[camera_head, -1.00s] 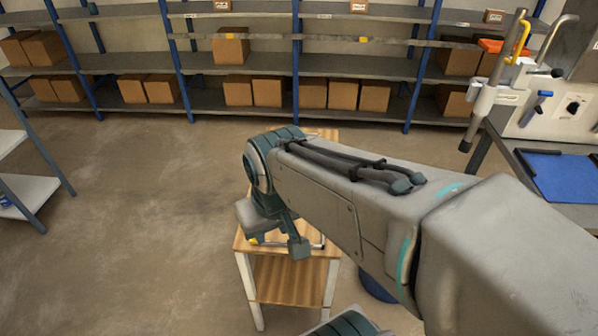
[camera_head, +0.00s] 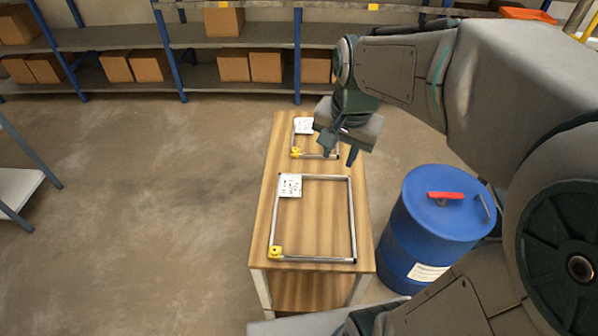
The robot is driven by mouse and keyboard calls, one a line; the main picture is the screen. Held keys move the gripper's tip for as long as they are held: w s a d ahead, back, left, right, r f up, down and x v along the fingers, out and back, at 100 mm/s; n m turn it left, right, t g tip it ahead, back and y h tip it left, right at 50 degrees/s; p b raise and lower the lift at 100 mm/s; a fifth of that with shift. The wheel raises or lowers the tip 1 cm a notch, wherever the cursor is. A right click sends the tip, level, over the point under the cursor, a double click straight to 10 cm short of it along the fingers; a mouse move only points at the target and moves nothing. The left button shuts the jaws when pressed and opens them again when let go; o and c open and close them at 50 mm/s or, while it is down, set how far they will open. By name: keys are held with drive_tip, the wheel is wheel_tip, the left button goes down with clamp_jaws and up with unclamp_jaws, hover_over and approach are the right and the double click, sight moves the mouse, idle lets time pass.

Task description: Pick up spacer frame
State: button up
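Two rectangular metal frames lie flat on a wooden table (camera_head: 264,222). The nearer, larger frame (camera_head: 353,222) has a white label with writing at its far left corner and a yellow piece at its near left corner. The farther, smaller frame (camera_head: 294,139) also has a white label and a yellow piece; my gripper hides part of its right side. Which one is the spacer frame cannot be read from the labels. My gripper (camera_head: 339,155) points down above the far right part of the table, fingers apart, with nothing seen between them.
A blue barrel (camera_head: 408,245) with a red handle piece (camera_head: 445,195) on its lid stands right of the table. Shelves (camera_head: 210,42) with cardboard boxes line the back wall. A grey shelf unit (camera_head: 18,188) stands at the left. The floor left of the table is clear.

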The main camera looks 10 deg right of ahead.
drive_tip(key=w+f+m+g+b, duration=0.1)
drive_tip(key=w+f+m+b, duration=0.3)
drive_tip(key=w+f+m, duration=0.45)
drive_tip(key=m+g+b, duration=0.1)
drive_tip(key=m+b, duration=0.4)
hover_over(312, 175)
drive_tip(key=f, duration=1.3)
drive_tip(key=shift+s+d, duration=0.2)
drive_tip(key=shift+s, duration=0.1)
drive_tip(key=shift+w+a+f, duration=0.15)
drive_tip(key=shift+f, duration=1.3)
drive_tip(key=shift+w+a+f, duration=0.1)
drive_tip(key=shift+w+f, duration=0.05)
drive_tip(key=shift+f, duration=1.3)
clamp_jaws()
